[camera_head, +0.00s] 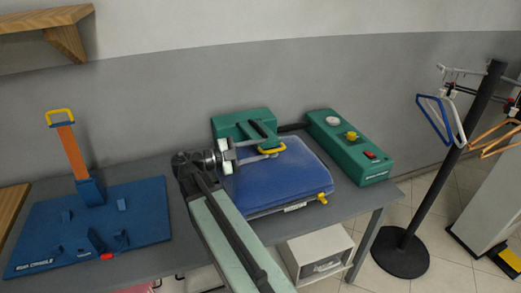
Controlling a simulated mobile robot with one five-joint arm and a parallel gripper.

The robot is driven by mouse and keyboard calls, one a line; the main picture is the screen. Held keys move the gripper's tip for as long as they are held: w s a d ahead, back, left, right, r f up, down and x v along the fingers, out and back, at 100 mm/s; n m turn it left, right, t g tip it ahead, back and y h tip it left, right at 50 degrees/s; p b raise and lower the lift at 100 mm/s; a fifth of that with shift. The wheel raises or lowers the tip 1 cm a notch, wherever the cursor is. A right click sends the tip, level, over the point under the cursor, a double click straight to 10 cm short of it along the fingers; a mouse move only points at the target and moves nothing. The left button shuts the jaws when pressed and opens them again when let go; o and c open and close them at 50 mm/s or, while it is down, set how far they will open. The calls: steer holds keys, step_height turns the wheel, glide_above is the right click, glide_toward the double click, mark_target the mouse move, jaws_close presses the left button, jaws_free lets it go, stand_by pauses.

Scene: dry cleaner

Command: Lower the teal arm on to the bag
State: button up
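The teal arm (238,119) is at the back of the press, behind and above the bag. A yellow handle (270,151) shows at its front. The bag (285,183) is a plump blue cushion lying on the table. My gripper (272,152) reaches in from the left over the bag's back left part, with its fingertips at the yellow handle. The fingers overlap the handle in this view, and I cannot tell whether they grip it. My wrist and fingers hide the bag's back left corner and part of the teal arm's lower edge.
A green control box (347,152) with knobs and a red switch stands right of the bag, and a yellow tab (321,198) sits at the bag's front right. A blue board (140,228) with an orange upright arm (72,150) is on the left. A hanger stand (430,195) stands right.

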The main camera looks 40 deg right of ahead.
steer(key=shift+v, duration=4.5)
